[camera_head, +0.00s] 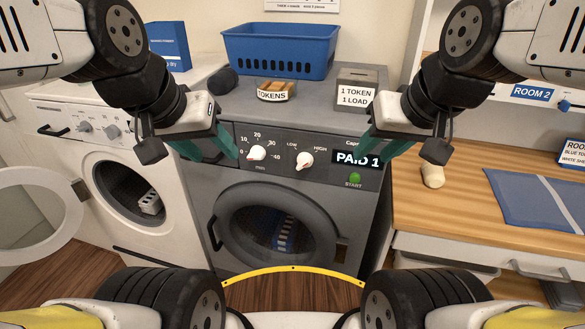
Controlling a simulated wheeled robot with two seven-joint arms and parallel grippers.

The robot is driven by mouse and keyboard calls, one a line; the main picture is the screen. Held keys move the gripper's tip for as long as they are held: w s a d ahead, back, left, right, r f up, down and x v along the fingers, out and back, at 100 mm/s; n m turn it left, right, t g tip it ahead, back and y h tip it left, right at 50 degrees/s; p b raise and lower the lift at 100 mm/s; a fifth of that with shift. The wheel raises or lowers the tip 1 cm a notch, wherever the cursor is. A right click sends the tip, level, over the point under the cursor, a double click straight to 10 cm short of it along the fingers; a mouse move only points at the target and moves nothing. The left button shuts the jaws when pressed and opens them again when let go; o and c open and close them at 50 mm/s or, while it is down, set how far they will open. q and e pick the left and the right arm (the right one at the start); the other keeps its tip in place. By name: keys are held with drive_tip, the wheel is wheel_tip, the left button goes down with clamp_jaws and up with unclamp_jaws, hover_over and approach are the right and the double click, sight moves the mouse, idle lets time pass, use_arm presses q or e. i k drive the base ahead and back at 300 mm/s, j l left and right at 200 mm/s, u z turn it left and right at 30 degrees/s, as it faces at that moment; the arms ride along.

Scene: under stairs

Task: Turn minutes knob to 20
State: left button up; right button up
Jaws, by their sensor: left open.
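The minutes knob (257,152) is a small white dial with a red mark on the grey washer's panel. Numbers from 0 to 40 ring it, with 20 above it; its exact setting is too small to read. The LOW–HIGH knob (304,161) is to its right. My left gripper (226,146) has teal fingers, is open and empty, and hovers left of the minutes knob, apart from it. My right gripper (378,146) also looks open and empty, near the display on the panel's right side.
The display (357,159) reads PAID 1, above a green START button (354,178). A tokens dish (276,90), token box (356,97) and blue basket (281,52) stand on the grey washer (215,103). A wooden counter (465,205) is at right.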

sight(257, 152)
drive_tip(key=k+j, duration=0.15)
drive_tip(key=k, duration=0.35)
drive_tip(key=k+j+u, duration=0.1)
drive_tip(key=k, duration=0.4)
drive_tip(key=j, duration=0.1)
